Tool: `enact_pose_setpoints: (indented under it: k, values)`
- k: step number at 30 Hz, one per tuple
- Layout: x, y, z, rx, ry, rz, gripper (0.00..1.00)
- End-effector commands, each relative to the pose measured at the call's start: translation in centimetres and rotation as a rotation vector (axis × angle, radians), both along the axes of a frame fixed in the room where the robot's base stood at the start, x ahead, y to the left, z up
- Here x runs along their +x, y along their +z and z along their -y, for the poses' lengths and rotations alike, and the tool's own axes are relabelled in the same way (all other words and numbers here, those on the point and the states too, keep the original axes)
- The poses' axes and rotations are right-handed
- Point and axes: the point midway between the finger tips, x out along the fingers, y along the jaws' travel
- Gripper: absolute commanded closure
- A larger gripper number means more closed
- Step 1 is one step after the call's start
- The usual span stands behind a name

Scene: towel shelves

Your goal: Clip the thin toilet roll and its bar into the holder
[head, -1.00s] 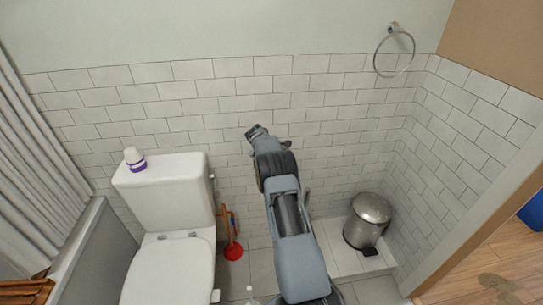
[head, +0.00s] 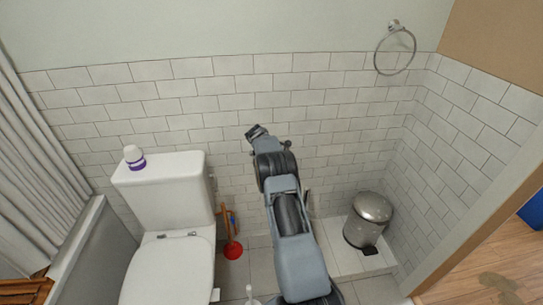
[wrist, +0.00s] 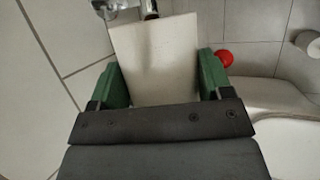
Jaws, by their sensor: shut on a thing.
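In the wrist view my gripper (wrist: 160,78) has a green finger on each side of a pale, thin toilet roll (wrist: 155,50) and is shut on it. The roll's far end points toward the wall. A dark bit at its far end (wrist: 151,8) may be the bar's tip. A chrome fitting (wrist: 114,5), seemingly the holder, shows at the top edge, just beyond the roll's upper left; I cannot tell whether they touch. In the head view my arm hides the roll and holder.
The white toilet (head: 165,190) stands left of my arm, with a purple-and-white bottle (head: 134,158) on its tank. A red plunger (head: 233,250) stands between them. A steel bin (head: 368,222) is to the right. A towel ring (head: 395,50) hangs above on the tiled wall.

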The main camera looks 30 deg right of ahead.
Motion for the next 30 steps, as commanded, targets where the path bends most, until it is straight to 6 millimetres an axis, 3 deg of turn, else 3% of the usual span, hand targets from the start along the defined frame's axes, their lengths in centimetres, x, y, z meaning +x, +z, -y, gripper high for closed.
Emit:
enact_pose_setpoints:
  k: [30]
  values:
    - [0.02, -0.68, 0.0, -0.001, 0.0, 0.001, 0.53]
